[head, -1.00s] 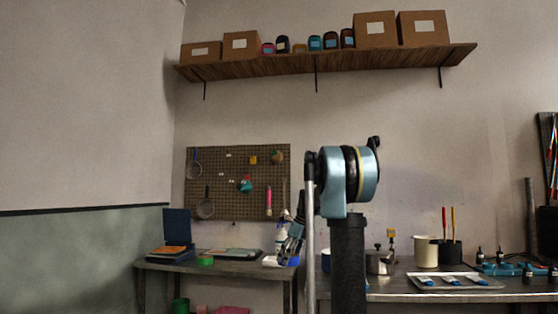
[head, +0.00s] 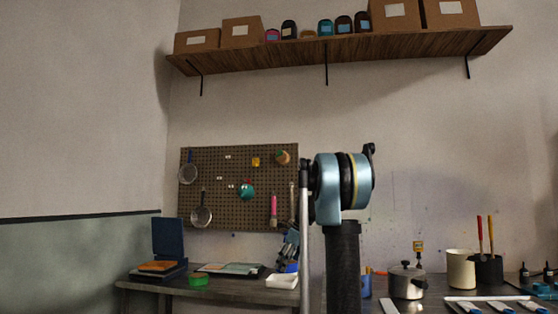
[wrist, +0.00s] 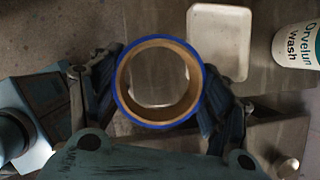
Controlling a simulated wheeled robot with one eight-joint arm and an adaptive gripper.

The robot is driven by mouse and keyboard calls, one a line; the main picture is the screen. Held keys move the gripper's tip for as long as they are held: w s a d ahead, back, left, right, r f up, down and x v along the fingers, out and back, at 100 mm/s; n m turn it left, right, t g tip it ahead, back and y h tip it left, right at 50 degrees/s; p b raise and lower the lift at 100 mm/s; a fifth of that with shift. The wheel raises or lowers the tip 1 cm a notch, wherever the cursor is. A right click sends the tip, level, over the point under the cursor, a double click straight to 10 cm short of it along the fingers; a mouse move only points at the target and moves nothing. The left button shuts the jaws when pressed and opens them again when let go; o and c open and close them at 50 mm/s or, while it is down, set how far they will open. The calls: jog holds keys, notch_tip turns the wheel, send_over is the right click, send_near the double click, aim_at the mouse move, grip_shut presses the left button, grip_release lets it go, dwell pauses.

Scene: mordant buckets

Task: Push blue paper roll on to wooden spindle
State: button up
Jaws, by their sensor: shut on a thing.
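The blue paper roll (wrist: 119,84) shows end-on in the wrist view as a ring, with a blue outside and a brown cardboard core. My gripper (wrist: 160,84) is shut on it, one finger pressed on each side. The core is open, and the grey worktop shows through it. In the head view the blue roll (head: 291,268) is a small patch below my dark gripper (head: 289,250), partly hidden by my arm. I cannot make out the wooden spindle for certain; a tan round piece (head: 283,157) sits at the pegboard's upper right.
A white tray (wrist: 219,15) lies beyond the roll, and a labelled wash bottle (wrist: 297,45) stands at its right. The left bench (head: 220,292) holds a green roll (head: 198,281) and a dark blue box. The pegboard (head: 220,160) hangs behind. A pot (head: 407,284) stands on the right bench.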

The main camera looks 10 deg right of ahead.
jog(key=shift+w+d, duration=0.2)
jog(key=shift+d, duration=0.05)
